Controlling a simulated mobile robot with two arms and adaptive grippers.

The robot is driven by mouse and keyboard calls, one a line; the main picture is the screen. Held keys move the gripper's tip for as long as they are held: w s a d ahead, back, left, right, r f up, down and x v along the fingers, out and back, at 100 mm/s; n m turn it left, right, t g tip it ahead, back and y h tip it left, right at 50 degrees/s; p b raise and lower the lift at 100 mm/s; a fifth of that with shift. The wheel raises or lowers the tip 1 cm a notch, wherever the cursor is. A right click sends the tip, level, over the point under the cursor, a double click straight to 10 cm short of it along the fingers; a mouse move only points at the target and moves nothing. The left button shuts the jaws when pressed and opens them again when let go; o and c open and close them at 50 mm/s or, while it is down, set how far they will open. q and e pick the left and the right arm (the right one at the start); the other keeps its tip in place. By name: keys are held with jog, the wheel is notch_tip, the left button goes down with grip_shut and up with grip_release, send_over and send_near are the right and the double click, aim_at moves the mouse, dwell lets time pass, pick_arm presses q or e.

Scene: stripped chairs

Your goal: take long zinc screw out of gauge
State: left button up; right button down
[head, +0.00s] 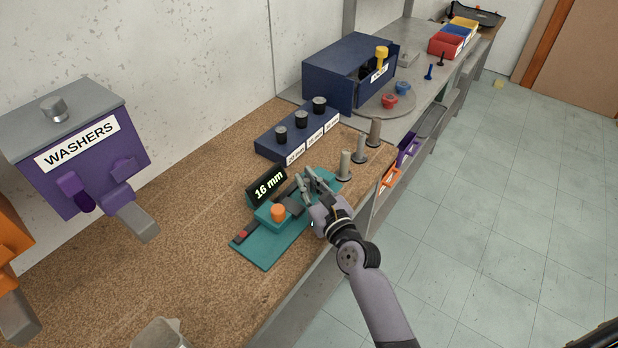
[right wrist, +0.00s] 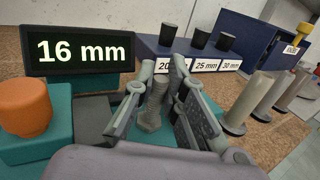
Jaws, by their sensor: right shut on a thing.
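The gauge is a teal device (head: 262,252) on the brown bench, with an orange knob (head: 278,212) and a dark display (head: 266,185) reading 16 mm. It also shows in the right wrist view, with the display (right wrist: 82,52) and the knob (right wrist: 25,105). My right gripper (head: 306,186) is over the gauge's right end. In the right wrist view its fingers (right wrist: 158,105) are shut on a grey ridged screw (right wrist: 152,103) standing upright between them. My left gripper is not in view.
Behind is a blue block (head: 268,147) with black knobs, labelled up to 30 mm. A purple WASHERS dispenser (head: 75,150) is at left. Bare bench (head: 180,270) lies left of the gauge; its front edge is close.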

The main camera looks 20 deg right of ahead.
jog(key=shift+s+a, duration=0.1)
jog(key=shift+a, duration=0.05)
jog(key=c, duration=1.6)
grip_release()
jog(key=shift+o, duration=0.2)
jog(key=s+d, duration=0.2)
jog(key=s, duration=0.9)
jog(key=shift+s+d, duration=0.15)
jog(key=shift+s, duration=0.25)
